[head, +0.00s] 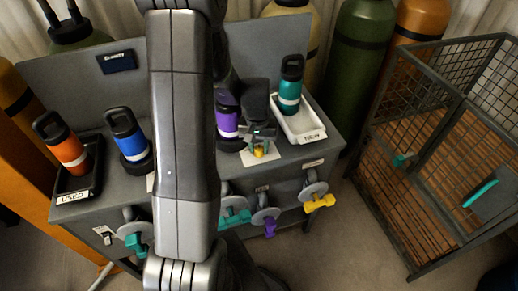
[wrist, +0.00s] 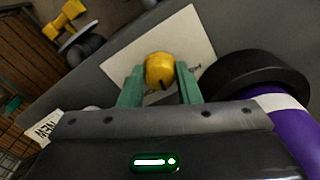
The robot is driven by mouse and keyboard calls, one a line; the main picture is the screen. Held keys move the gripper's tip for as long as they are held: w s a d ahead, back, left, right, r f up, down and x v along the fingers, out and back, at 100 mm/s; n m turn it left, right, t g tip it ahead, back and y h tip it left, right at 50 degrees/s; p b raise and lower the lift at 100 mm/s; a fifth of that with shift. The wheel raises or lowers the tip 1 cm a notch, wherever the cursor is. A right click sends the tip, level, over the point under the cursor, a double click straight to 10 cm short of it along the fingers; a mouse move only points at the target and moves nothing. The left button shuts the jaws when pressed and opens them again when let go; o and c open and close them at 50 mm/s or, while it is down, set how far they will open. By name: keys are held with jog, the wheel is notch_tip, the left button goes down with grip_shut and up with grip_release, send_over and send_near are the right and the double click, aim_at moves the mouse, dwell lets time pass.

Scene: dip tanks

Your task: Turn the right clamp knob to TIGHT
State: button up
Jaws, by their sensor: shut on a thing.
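The right clamp knob (wrist: 160,68) is a round yellow knob with a dark pointer line on a pale label plate (wrist: 190,38). My gripper (wrist: 158,84) has its two green fingers closed on either side of the knob. The plate's lettering is mostly hidden by the fingers, so I cannot read the knob's setting. In the head view the yellow knob (head: 259,152) shows under my gripper (head: 260,138), at the front of the bench. A purple bottle (head: 228,122) stands in a dark round holder (wrist: 255,78) just beside it.
A white NEW tray (head: 318,137) holds a teal bottle (head: 290,82) on the right. A blue bottle (head: 128,136) and an orange bottle (head: 62,145) in the USED tray (head: 93,185) are on the left. Coloured valve handles, one yellow (head: 320,203), line the front. A wire cage (head: 425,215) stands right.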

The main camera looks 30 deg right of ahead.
aim_at(258, 148)
jog(key=m+b, duration=0.2)
jog(key=m, duration=0.4)
jog(key=shift+w+m, duration=0.1)
jog(key=shift+m, duration=0.2)
dwell(0.4)
jog(key=o, duration=1)
jog(key=shift+r, duration=0.1)
notch_tip(258, 148, up, 14)
jog(key=shift+w+f, duration=0.15)
jog(key=shift+f, duration=0.05)
jog(key=shift+f, duration=0.15)
